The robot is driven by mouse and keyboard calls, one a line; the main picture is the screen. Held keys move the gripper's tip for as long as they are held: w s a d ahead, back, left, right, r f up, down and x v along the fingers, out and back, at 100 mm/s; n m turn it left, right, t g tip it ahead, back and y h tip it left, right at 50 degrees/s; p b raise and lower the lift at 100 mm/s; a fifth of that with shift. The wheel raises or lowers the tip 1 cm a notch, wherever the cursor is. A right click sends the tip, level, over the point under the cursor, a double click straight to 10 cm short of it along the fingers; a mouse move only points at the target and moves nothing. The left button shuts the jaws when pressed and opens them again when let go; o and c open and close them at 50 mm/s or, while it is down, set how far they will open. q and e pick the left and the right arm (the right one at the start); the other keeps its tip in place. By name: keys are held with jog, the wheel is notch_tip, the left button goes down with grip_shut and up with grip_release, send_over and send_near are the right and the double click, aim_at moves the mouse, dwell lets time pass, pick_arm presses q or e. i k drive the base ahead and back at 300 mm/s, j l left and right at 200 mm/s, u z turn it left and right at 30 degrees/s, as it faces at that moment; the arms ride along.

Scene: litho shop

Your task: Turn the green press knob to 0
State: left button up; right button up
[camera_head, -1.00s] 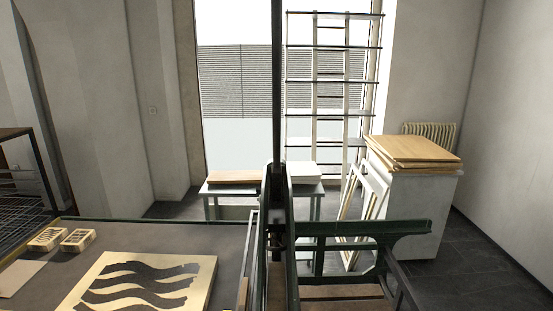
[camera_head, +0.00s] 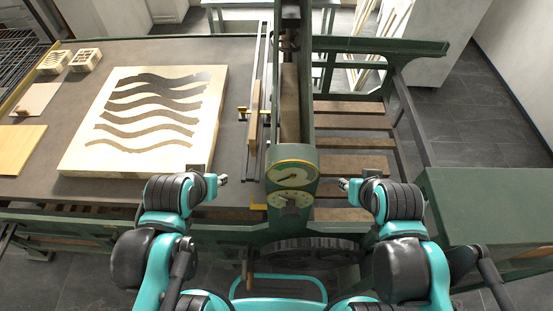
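The press's green gauge housing (camera_head: 292,162) stands at the middle of the head view. Its upper face carries a pale dial (camera_head: 291,174) with a dark pointer; its numbers are too small to read. Below it is a second pale scale with a small dark knob (camera_head: 290,200); its setting and colour cannot be made out. My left gripper (camera_head: 222,180) is left of the housing, apart from it. My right gripper (camera_head: 344,184) is right of the housing, also apart. Both appear empty, but their finger gaps are too small to judge.
A pale stone with dark wavy bands (camera_head: 150,118) lies on the press bed (camera_head: 215,205) at the left. Two small slotted blocks (camera_head: 85,60) are behind it. A green box-like part (camera_head: 490,205) is at the right. Wooden slats (camera_head: 350,143) lie right of the press's central beam.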

aim_at(289, 213)
jog(key=k+j+z, duration=0.15)
jog(key=k+j, duration=0.35)
jog(key=k+j+z, duration=0.15)
jog(key=k+j, duration=0.3)
jog(key=k, duration=0.15)
jog(key=k+j+z, duration=0.15)
jog(key=k+j, duration=0.2)
jog(key=k, duration=0.25)
jog(key=i+l+z, duration=0.1)
jog(key=l+z, duration=0.25)
jog(key=i+l+z, duration=0.15)
jog(key=z, duration=0.15)
jog(key=l, duration=0.1)
